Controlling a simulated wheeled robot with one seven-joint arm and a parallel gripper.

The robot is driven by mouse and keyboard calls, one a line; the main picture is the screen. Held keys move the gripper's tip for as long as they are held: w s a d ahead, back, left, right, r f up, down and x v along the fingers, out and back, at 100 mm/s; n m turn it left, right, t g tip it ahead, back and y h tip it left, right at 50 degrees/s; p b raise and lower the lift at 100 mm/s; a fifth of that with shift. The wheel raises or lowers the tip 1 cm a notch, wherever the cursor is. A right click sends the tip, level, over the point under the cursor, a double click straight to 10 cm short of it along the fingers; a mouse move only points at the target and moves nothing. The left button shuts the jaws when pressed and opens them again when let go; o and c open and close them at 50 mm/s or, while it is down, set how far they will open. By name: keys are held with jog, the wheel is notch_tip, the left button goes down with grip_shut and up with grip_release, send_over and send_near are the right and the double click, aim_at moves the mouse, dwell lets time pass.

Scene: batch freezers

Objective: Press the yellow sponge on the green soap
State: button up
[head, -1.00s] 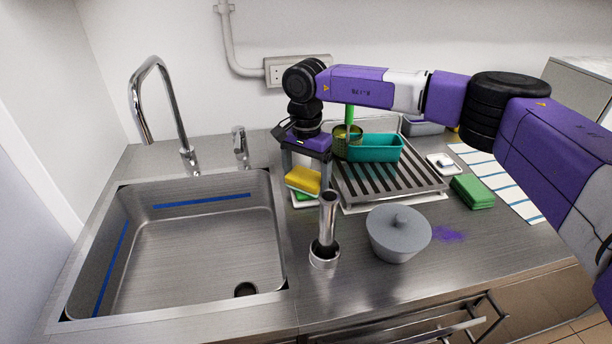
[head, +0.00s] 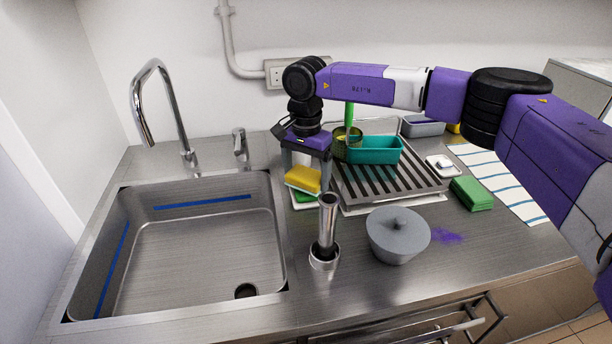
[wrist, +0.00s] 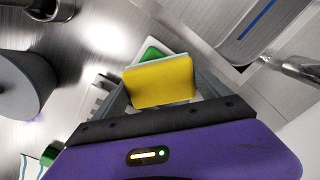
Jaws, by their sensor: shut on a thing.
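The yellow sponge (head: 303,179) is held between the fingers of my gripper (head: 306,172), just right of the sink. It also shows in the wrist view (wrist: 160,82), with a pale layer along one edge. The green soap (head: 304,197) lies on a small white dish (head: 303,205) directly below the sponge. In the wrist view a corner of the green soap (wrist: 149,55) shows past the sponge; the rest is hidden. The sponge is slightly tilted and very close above the soap. I cannot tell whether they touch.
A dish rack (head: 390,184) with a teal tray (head: 375,150) stands to the right. A metal cylinder (head: 327,225) and a grey lidded bowl (head: 398,236) stand in front. The sink (head: 190,255) is on the left. Green sponges (head: 472,193) lie at right.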

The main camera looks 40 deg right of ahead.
aim_at(306, 174)
jog(key=shift+r+p, duration=1.5)
jog(key=shift+r, duration=1.45)
